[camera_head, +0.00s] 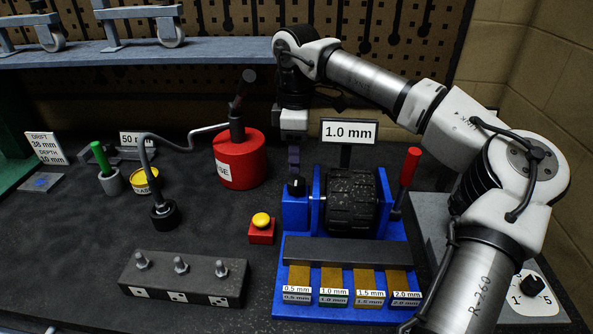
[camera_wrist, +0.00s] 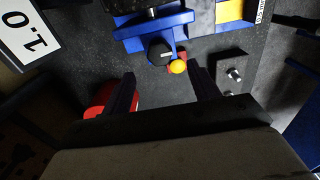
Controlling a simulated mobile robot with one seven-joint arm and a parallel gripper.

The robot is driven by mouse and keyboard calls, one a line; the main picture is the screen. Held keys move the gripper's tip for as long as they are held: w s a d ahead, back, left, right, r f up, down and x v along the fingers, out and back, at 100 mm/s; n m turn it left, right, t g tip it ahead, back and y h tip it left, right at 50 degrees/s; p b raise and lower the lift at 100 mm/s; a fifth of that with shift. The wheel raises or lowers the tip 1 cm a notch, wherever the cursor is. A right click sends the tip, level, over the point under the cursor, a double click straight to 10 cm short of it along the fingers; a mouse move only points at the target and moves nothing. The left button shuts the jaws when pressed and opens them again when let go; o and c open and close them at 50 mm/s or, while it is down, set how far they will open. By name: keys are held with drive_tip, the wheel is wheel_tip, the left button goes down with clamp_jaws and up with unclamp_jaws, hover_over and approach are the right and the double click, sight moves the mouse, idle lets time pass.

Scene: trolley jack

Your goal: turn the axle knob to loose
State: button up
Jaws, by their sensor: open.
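The axle knob (camera_head: 297,188) is a small black knob on top of a blue block at the left end of the blue wheel stand (camera_head: 290,211). In the wrist view the knob (camera_wrist: 160,52) is round and black with a short white mark. My gripper (camera_head: 294,168) points down just above the knob in the head view. In the wrist view my gripper (camera_wrist: 164,78) has its two dark fingers wide apart, with nothing between them. The knob lies beyond the fingertips there, apart from them. No loose or tight lettering is readable.
A black ribbed wheel (camera_head: 351,203) sits right of the knob, under a "1.0 mm" sign (camera_head: 349,132). A red lever (camera_head: 409,167) stands farther right. A yellow button on a red box (camera_head: 261,230) is front left; a red oil can (camera_head: 240,160) is behind left.

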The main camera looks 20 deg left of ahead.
sight(296, 180)
wheel_tip(296, 180, down, 7)
drive_tip(key=shift+f+p, duration=0.1)
drive_tip(key=shift+p, duration=0.75)
drive_tip(key=c, duration=1)
drive_tip(key=shift+o, duration=0.2)
